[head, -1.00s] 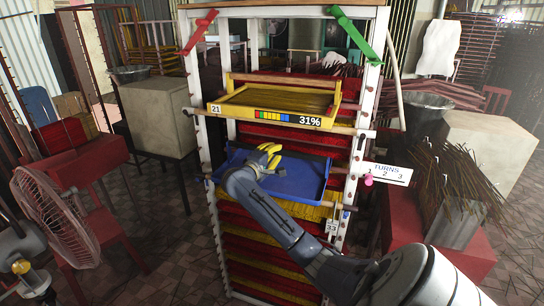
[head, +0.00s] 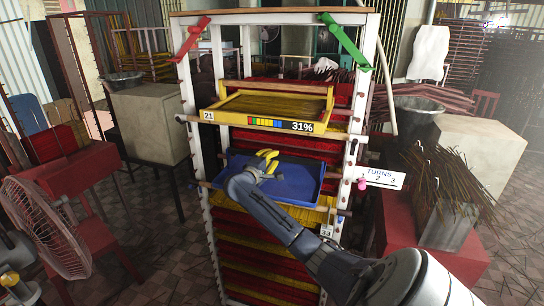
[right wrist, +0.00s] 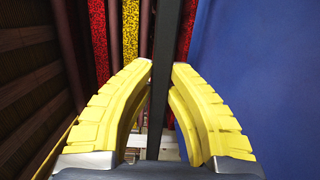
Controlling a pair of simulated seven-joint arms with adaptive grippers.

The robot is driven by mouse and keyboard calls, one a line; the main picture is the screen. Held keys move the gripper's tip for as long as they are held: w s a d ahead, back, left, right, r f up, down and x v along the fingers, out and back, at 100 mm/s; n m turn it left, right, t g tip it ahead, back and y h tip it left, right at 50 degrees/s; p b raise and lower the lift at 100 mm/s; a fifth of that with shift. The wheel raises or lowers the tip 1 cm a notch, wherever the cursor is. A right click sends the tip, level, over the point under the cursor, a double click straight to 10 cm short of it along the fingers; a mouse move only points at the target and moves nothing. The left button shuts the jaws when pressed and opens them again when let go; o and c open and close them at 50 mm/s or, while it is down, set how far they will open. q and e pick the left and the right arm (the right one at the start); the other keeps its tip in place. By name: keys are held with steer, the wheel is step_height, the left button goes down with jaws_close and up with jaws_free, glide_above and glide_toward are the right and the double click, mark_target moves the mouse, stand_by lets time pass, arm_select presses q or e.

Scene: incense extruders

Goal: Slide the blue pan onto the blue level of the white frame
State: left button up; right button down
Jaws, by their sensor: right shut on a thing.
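The blue pan (head: 300,182) lies between the posts of the white frame (head: 355,128), below the yellow pan (head: 270,125) on the upper level. My right gripper (head: 267,160) reaches over the blue pan from the front. In the right wrist view, its yellow fingers (right wrist: 160,75) are shut around a dark upright bar (right wrist: 161,45), with the pan's blue surface (right wrist: 260,70) to the right. The bar appears to be the pan's dark edge. My arm covers the pan's front left part. I cannot tell how fully the pan rests on its rails.
Red and yellow layers (head: 265,245) fill the frame below the pan. A TURNS sign (head: 385,177) sticks out to the right beside a pink knob (head: 362,184). A fan (head: 48,225) stands left, and incense bundles (head: 450,190) stand right. Tiled floor lies left of the frame.

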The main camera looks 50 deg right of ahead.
stand_by(0.3)
steer(key=c, duration=1.1)
jaws_free()
steer(key=shift+f, duration=0.15)
steer(key=shift+o, duration=0.2)
steer(key=shift+a, duration=0.1)
steer(key=shift+s+d+v, duration=0.1)
steer(key=shift+s+v, duration=0.25)
steer(key=shift+v, duration=1.75)
steer(key=shift+s+d+v, duration=0.1)
steer(key=shift+s+v, duration=0.25)
steer(key=shift+v, duration=1.8)
steer(key=shift+s+d+v, duration=0.1)
steer(key=shift+s+v, duration=0.3)
steer(key=shift+v, duration=1.7)
